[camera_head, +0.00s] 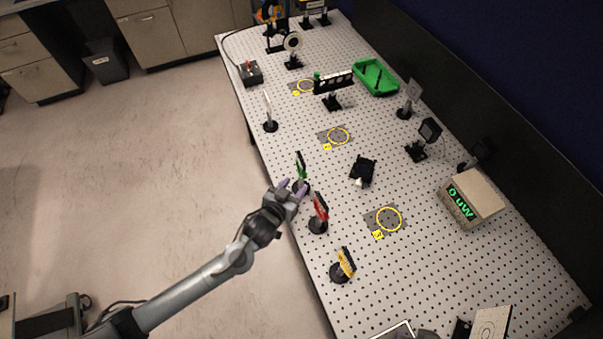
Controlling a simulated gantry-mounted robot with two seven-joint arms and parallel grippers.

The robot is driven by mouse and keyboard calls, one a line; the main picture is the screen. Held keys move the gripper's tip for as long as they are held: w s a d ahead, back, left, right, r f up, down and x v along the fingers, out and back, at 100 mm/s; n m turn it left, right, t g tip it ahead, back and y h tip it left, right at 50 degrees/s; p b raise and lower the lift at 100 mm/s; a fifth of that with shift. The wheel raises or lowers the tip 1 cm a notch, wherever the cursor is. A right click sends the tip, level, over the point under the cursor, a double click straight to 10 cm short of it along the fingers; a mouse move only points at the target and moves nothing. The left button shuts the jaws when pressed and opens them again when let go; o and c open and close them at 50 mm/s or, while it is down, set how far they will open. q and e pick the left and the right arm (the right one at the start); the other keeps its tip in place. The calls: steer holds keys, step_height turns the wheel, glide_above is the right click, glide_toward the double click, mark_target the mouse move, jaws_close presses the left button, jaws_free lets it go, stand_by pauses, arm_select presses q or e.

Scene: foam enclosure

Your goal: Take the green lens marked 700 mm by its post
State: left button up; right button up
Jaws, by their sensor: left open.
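The green lens (301,166) stands upright on a dark post and round base near the left edge of the perforated table. Its 700 mm marking is too small to read. My left gripper (294,187) is open at the lens's lower part, with its purple fingertips close to the post. I cannot tell whether the fingers touch it or sit on both sides of it. The lens's base is partly hidden by the gripper. My right gripper cannot be made out.
A red lens (321,207) stands just in front of the gripper, with a yellow lens (346,262) nearer. A white-faced mount (268,108) stands farther back. A black device (363,171) lies to the right. A power meter (472,199) stands at right.

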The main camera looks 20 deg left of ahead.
mark_target(299, 180)
arm_select(q)
steer(key=shift+x, duration=2.75)
steer(key=shift+d+r, duration=0.1)
jaws_close()
